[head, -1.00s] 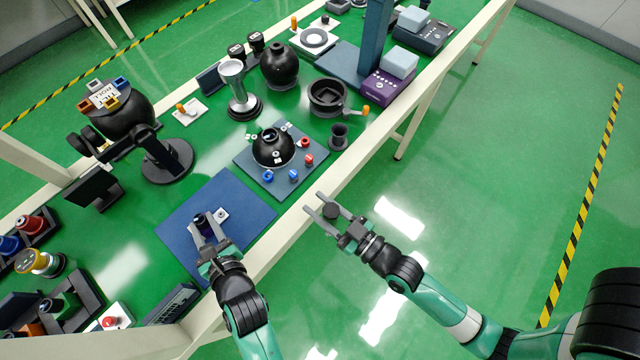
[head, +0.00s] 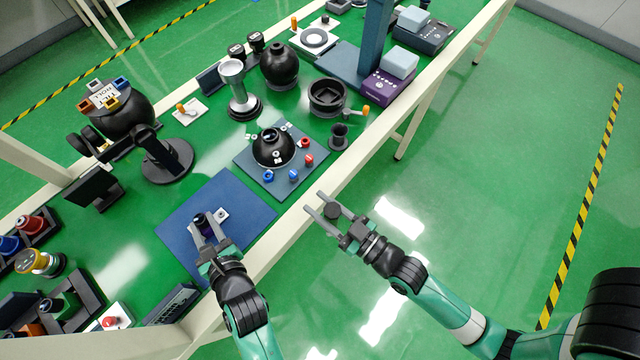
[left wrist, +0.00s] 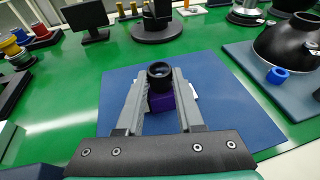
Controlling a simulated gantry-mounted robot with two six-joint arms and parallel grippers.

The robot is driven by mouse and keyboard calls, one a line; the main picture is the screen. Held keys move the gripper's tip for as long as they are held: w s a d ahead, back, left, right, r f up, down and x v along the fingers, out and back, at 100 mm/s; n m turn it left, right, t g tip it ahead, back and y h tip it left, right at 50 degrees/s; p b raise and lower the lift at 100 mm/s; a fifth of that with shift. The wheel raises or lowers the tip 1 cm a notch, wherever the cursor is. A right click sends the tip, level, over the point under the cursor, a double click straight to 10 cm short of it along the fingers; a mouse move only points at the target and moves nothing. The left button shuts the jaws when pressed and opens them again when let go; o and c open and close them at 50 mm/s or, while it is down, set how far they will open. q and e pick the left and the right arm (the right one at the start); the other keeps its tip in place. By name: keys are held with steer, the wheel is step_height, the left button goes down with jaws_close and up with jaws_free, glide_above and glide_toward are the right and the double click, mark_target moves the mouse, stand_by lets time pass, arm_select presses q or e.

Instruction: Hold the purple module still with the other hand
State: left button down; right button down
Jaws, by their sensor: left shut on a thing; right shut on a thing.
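The purple module (head: 207,230) stands upright on the blue mat (head: 250,207), with a round black part (left wrist: 160,72) on top. Its purple body (left wrist: 161,102) shows between my left fingers in the left wrist view. My left gripper (head: 211,226) is shut on it, one finger on each side. A small white piece (head: 222,214) lies beside the module, partly hidden.
A grey-blue plate (head: 252,173) with a black dome (head: 273,148) and red and blue knobs lies beyond the mat. A black cup (head: 338,137) and a black ring-shaped holder (head: 327,97) stand to its right. A monitor (head: 93,188) stands left. Bare green tabletop lies left of the mat.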

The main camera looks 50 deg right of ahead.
step_height(320, 180, up, 7)
steer(key=s+a+y, duration=0.1)
arm_select(q)
steer(key=shift+s, duration=0.1)
steer(key=shift+f, duration=0.1)
arm_select(e)
steer(key=w+a+r+n+g+y, duration=0.25)
steer(key=w+a+r+y, duration=0.2)
steer(key=w+a, duration=0.5)
steer(key=w+a+r+n+g+y, duration=0.1)
steer(key=w+a+r+n+y, duration=0.5)
steer(key=w, duration=0.7)
step_height(320, 180, down, 7)
steer(key=m+h, duration=0.1)
steer(key=m, duration=0.1)
steer(key=shift+w+a+h, duration=0.15)
steer(key=shift+a+h, duration=0.2)
steer(key=shift+a, duration=0.1)
steer(key=shift+f+t, duration=0.15)
steer(key=shift+t, duration=0.1)
steer(key=shift+f, duration=0.55)
steer(key=shift+f, duration=0.75)
stand_by(0.5)
steer(key=shift+r, duration=0.1)
